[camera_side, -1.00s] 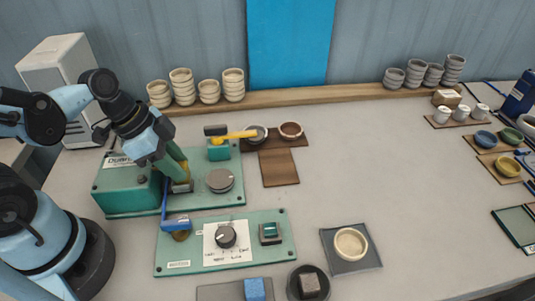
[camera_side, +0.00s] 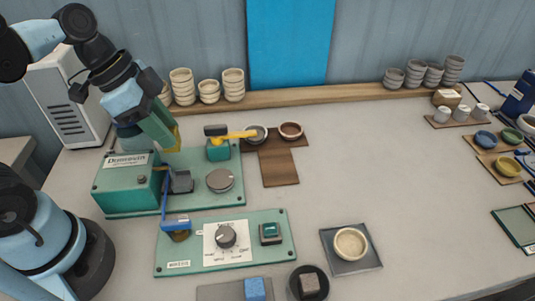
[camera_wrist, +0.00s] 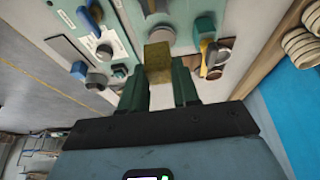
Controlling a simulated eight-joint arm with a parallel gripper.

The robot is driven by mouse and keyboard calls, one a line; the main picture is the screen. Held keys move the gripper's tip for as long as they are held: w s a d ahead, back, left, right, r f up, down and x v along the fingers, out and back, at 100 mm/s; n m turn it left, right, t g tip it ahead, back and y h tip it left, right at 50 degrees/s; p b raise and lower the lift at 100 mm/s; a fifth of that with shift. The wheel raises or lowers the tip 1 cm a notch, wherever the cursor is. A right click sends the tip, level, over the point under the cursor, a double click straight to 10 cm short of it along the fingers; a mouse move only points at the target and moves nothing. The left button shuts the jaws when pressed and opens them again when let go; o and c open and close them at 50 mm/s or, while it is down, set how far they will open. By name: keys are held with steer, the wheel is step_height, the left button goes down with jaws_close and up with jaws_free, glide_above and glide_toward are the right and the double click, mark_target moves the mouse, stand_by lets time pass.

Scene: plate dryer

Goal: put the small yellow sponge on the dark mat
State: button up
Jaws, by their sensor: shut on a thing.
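My gripper (camera_side: 170,136) is raised above the green machine at the left and shut on the small yellow sponge (camera_side: 173,147). In the wrist view the sponge (camera_wrist: 158,62) sits between the two green fingers of my gripper (camera_wrist: 160,85). The sponge is clear of the small dark holder (camera_side: 181,182) on the machine. A dark grey square mat (camera_side: 345,267) lies front right of centre with a cream bowl (camera_side: 350,243) on it. A grey mat (camera_side: 215,293) at the front edge bears a blue block (camera_side: 254,289). I cannot tell which mat is meant.
The green machine (camera_side: 125,190) and a green control panel (camera_side: 185,258) with a knob lie below and in front. A yellow-handled tool (camera_side: 235,135) rests on a teal block. Bowl stacks line the back shelf (camera_side: 330,93). The table's right middle is clear.

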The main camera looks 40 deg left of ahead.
steer(key=s+d+f+m+g+h, duration=0.1)
steer(key=s+d+f+m, duration=0.15)
steer(key=s+d, duration=0.55)
steer(key=s+d+f+m+g, duration=0.15)
steer(key=s+d+m, duration=0.3)
steer(key=d, duration=0.75)
steer(key=shift+n, duration=0.5)
steer(key=shift+s+f, duration=0.1)
steer(key=shift+f, duration=3.65)
steer(key=shift+f, duration=0.45)
steer(key=o, duration=1.5)
steer(key=shift+r, duration=3.45)
steer(key=shift+t, duration=0.25)
